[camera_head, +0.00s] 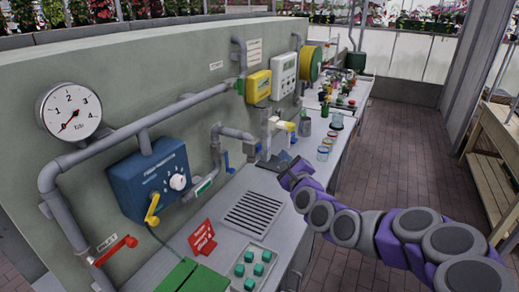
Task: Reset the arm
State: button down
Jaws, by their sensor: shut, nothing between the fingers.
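My arm, purple and grey, reaches in from the lower right over the grey counter (225,193).
A blue box (148,180) with a yellow lever, a pressure gauge (71,111) and grey pipes are on the left wall. A red sign (202,238) and a tray of green cubes (250,278) stand at the front. Jars (324,153) stand beyond my gripper. Brick floor (385,150) lies right.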

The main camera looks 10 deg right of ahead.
jog(key=s+a+f+n+g+y, duration=0.1)
jog(key=s+a+f+n+g, duration=0.1)
jog(key=s+a+n+g, duration=0.45)
jog(key=s+a+f+n+g+y, duration=0.1)
jog(key=s+a+f+n+g, duration=0.25)
jog(key=s+n, duration=0.6)
jog(key=s+d+f+n+g+h, duration=0.1)
jog(key=s+d+n+g+h, duration=0.1)
jog(key=s, duration=1)
jog(key=s+d+f+n+g+h, duration=0.1)
jog(key=s+d+n+g, duration=0.2)
jog(key=s, duration=0.9)
jog(key=s+d+f+n+g+h, duration=0.1)
jog(key=s+g, duration=0.4)
jog(key=s, duration=0.7)
jog(key=d+n+h, duration=0.1)
jog(key=d+n, duration=0.1)
jog(key=shift+d+f+h, duration=0.3)
jog(key=shift+d+f, duration=0.05)
